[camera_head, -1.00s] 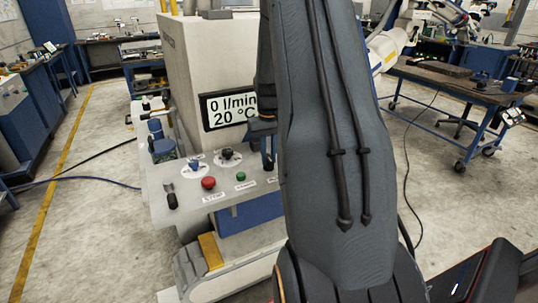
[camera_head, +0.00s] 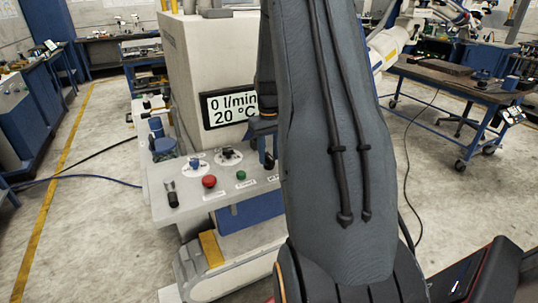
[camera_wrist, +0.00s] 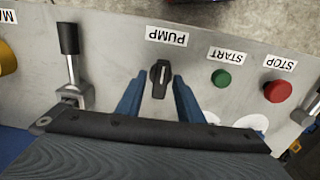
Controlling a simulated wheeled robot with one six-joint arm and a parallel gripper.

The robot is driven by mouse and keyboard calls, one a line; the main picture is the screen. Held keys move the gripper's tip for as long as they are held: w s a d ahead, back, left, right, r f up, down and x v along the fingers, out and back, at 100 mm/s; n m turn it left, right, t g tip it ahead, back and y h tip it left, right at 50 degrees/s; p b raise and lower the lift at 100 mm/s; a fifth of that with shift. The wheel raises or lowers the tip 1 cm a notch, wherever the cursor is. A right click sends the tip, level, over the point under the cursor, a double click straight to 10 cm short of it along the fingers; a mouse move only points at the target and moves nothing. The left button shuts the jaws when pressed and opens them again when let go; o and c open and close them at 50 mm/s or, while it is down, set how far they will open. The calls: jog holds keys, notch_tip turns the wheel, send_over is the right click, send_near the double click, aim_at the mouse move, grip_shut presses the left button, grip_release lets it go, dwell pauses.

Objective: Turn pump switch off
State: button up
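The pump switch (camera_wrist: 160,78) is a small black rotary knob below an upside-down PUMP label (camera_wrist: 166,37) in the wrist view. Its grip ridge stands roughly upright in that picture, with a pale mark on it. My gripper (camera_wrist: 158,93) is open, with one blue finger on each side of the knob and visible gaps between; I cannot tell the height of the fingertips over the panel. In the head view my arm hides the switch, and only part of my gripper (camera_head: 267,150) shows beside the display (camera_head: 229,107), which reads 0 l/min and 20 °C.
A green START button (camera_wrist: 222,78) and red STOP button (camera_wrist: 277,91) lie right of the switch in the wrist view. A black-handled lever (camera_wrist: 69,40) stands left. The panel (camera_head: 163,212) also carries round dials. Floor left of the machine is mostly clear, with hoses crossing it.

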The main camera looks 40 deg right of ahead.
aim_at(269, 156)
dwell(0.3)
notch_tip(269, 156, up, 8)
jog(key=shift+f+b, duration=0.15)
jog(key=shift+b, duration=1)
jog(key=s+a+f+n, duration=0.1)
jog(key=s+a, duration=0.2)
jog(key=a, duration=1.5)
jog(key=s+a+f+n+t, duration=0.1)
jog(key=s+a+f, duration=0.2)
jog(key=s+a, duration=0.9)
jog(key=a, duration=0.2)
jog(key=shift+s+a+f+n, duration=0.15)
jog(key=shift+s+a+n, duration=0.15)
jog(key=shift+s+a, duration=0.1)
jog(key=shift+c, duration=0.6)
jog(key=shift+d, duration=0.15)
